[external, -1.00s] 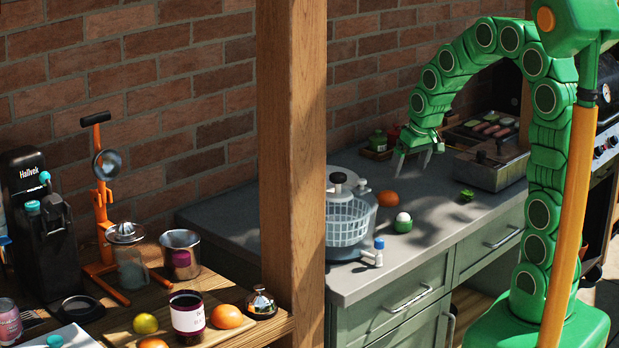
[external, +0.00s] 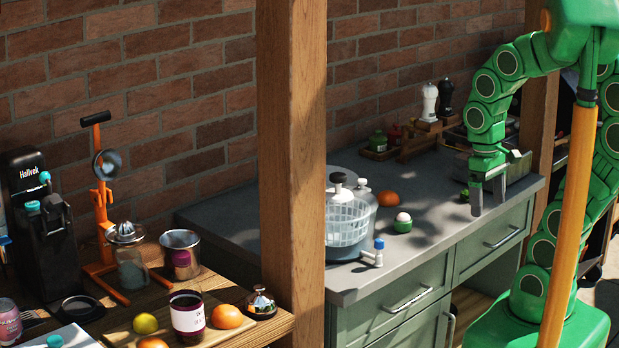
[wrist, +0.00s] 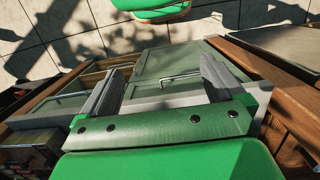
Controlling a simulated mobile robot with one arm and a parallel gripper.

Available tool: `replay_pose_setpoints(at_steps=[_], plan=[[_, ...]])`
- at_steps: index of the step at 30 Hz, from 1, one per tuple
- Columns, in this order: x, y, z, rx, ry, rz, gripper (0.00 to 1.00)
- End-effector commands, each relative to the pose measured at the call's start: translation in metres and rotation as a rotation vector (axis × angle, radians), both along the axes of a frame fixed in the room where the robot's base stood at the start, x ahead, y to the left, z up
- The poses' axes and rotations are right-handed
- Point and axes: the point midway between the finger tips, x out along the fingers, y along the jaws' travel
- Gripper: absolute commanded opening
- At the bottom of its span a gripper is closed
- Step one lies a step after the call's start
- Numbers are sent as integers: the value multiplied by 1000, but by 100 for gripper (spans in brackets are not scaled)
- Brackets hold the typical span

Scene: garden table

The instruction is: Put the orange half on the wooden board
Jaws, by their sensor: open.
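A rounded orange fruit (external: 388,199) lies on the grey counter (external: 415,240); I cannot tell whether it is whole or a half. More orange fruits (external: 226,316) lie on the wooden table at the lower left.
A wooden post (external: 292,150) hides part of the counter. A drawer handle (wrist: 180,77) shows below.

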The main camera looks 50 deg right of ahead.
Motion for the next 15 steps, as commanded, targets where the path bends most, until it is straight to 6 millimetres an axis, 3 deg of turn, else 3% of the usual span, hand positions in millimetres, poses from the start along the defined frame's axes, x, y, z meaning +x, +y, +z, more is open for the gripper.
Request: replay_pose_setpoints(at_steps=[5, 15], plan=[[-19, 1, 2, -4, 16, 5, 100], [-21, 2, 2, -4, 21, 5, 100]])
